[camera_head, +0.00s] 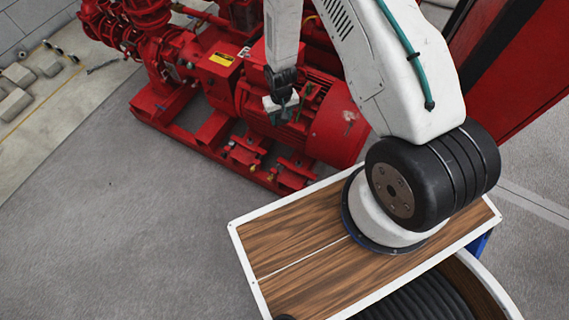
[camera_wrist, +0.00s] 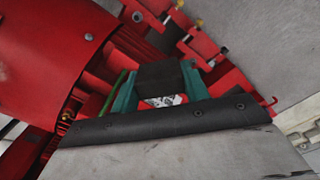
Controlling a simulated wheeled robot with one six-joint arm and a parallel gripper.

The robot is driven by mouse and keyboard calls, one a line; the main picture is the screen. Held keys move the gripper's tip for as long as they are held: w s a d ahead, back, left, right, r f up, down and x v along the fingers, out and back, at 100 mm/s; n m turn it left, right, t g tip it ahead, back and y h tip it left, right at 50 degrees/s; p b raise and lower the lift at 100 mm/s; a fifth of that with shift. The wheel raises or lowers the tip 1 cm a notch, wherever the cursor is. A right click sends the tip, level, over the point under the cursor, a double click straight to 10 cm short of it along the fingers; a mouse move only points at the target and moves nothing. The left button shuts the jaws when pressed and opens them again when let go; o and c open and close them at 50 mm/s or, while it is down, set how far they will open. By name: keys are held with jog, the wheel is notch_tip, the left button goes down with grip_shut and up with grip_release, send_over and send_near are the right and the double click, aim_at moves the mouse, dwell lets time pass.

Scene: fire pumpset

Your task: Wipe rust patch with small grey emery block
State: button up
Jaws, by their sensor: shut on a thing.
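My gripper (camera_head: 281,104) hangs over the near side of the red motor (camera_head: 325,128). In the wrist view its teal fingers (camera_wrist: 160,88) are shut on a dark grey block (camera_wrist: 160,75), which I take for the emery block. In the head view the block is too small and dark to make out surely. A pale, worn patch (camera_head: 350,116), likely the rust patch, shows on the motor's rounded casing, to the right of my gripper. The gripper and block are apart from it. The motor casing also fills the upper left of the wrist view (camera_wrist: 45,50).
The red pump base frame (camera_head: 205,142) with brass-coloured fittings lies below. Red pipes and valves (camera_head: 122,30) stand at upper left, and a red cabinet (camera_head: 525,60) at right. Several pale blocks (camera_head: 15,104) lie at far left. The grey floor (camera_head: 120,215) in front is clear.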

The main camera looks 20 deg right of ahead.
jog(key=shift+s+a+f+m, duration=0.25)
jog(key=shift+s+f+m, duration=0.65)
jog(key=shift+f, duration=4.55)
jog(key=shift+s+a+f+m, duration=0.2)
jog(key=shift+s+f+m, duration=0.65)
jog(key=shift+f, duration=4.6)
jog(key=shift+s+a+f+m, duration=0.25)
jog(key=shift+s+f+m, duration=0.6)
jog(key=shift+f, duration=4.6)
jog(key=shift+s+f, duration=0.1)
jog(key=shift+s, duration=0.1)
jog(key=shift+s, duration=0.1)
jog(key=shift+s+d, duration=0.3)
jog(key=shift+s, duration=0.15)
jog(key=shift+c, duration=0.2)
jog(key=shift+s+d, duration=1.05)
jog(key=shift+s, duration=0.2)
jog(key=c, duration=0.4)
jog(key=shift+a, duration=0.15)
jog(key=shift+w+a+r, duration=0.15)
jog(key=shift+w+a, duration=0.45)
jog(key=shift+w, duration=0.35)
jog(key=shift+w+a+r, duration=0.1)
jog(key=shift+w+a, duration=0.5)
jog(key=shift+w, duration=0.3)
